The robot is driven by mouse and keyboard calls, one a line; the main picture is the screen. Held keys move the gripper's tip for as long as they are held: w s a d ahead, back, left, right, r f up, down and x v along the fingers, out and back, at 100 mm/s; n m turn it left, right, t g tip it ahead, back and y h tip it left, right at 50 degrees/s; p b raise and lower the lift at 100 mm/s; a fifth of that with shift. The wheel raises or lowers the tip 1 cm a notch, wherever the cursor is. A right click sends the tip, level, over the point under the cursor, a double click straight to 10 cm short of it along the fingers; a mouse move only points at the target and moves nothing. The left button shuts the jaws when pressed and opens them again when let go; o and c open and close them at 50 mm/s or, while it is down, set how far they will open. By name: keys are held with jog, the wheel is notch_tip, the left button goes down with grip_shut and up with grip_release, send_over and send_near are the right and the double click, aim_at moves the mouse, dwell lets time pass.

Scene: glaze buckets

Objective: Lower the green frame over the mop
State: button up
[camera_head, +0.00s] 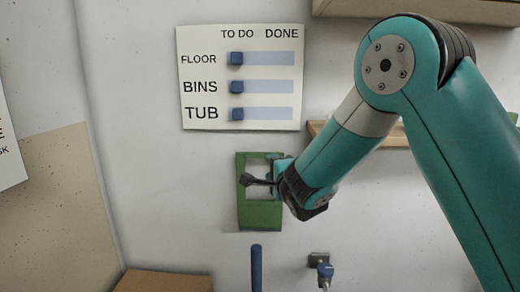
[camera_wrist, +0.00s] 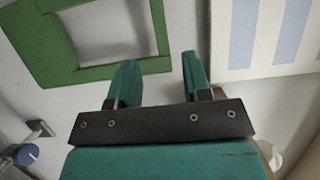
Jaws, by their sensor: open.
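The green frame (camera_head: 260,216) is flat against the pale wall below the chart, with a rectangular opening and a wider solid lower part. It also shows at the upper left of the wrist view (camera_wrist: 42,48). My gripper (camera_head: 262,174) is in front of the frame's opening in the head view. Its fingers (camera_wrist: 158,70) are apart with nothing between them; the left finger overlaps the frame's edge in the wrist view, and I cannot tell whether they touch. A blue upright rod (camera_head: 256,268), perhaps the mop's handle, stands below the frame; its lower end is out of view.
A chart (camera_head: 208,101) with three blue sliders (camera_head: 237,86), all at the "TO DO" side, hangs above. A tap-like fitting with a blue knob (camera_head: 325,270) juts from the wall at lower right. A wooden shelf (camera_head: 398,134) is behind my arm. A brown surface (camera_head: 160,282) is at lower left.

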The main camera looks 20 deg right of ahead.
aim_at(261, 157)
jog(key=w+p, duration=0.1)
jog(key=w, duration=0.6)
jog(key=w+p, duration=0.1)
jog(key=w, duration=0.2)
jog(key=shift+w+a+p, duration=0.35)
jog(key=shift+a, duration=0.05)
grip_shut()
